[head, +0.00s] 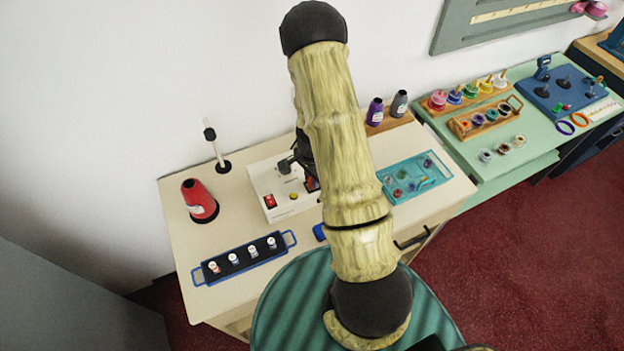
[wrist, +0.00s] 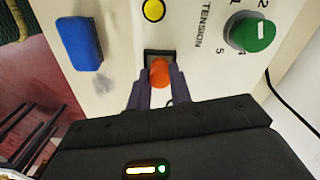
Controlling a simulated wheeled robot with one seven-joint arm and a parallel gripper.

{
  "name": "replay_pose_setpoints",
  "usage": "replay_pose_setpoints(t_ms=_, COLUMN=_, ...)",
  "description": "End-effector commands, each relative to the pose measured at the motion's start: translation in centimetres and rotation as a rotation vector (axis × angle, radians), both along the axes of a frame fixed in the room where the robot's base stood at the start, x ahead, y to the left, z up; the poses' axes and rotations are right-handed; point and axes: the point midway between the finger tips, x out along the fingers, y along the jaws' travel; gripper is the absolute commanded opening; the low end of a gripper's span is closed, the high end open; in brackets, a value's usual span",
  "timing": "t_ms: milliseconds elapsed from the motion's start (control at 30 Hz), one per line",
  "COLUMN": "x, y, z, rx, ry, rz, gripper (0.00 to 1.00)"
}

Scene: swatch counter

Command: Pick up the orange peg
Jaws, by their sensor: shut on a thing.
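The orange peg (wrist: 160,73) shows in the wrist view between the two fingers of my gripper (wrist: 159,87), which is shut on it. The peg stands at a dark square recess (wrist: 156,55) in the cream panel of a machine. I cannot tell whether the peg's lower end is in the recess or clear of it. In the head view my arm covers most of the gripper and the peg, over the right side of the cream machine (head: 271,183).
Close by are a yellow button (wrist: 153,10), a green knob (wrist: 250,32) and a blue block (wrist: 78,43). On the counter stand a red cone (head: 197,199), a dark tray of vials (head: 231,267) and a teal tray (head: 428,181).

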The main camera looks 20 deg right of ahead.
Motion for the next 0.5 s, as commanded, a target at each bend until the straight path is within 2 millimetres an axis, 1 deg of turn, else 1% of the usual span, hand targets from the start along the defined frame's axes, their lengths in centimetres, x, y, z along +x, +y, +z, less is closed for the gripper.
replay_pose_setpoints(t_ms=133, x=0.1, y=0.0, z=1.1, rx=-0.002, ry=-0.004, rz=0.0, gripper=0.0)
replay_pose_setpoints(t_ms=233, x=0.1, y=0.0, z=2.3, rx=-0.002, ry=-0.005, rz=0.001, gripper=0.0)
replay_pose_setpoints(t_ms=500, x=0.1, y=0.0, z=6.9, rx=-0.002, ry=-0.006, rz=0.002, gripper=0.0)
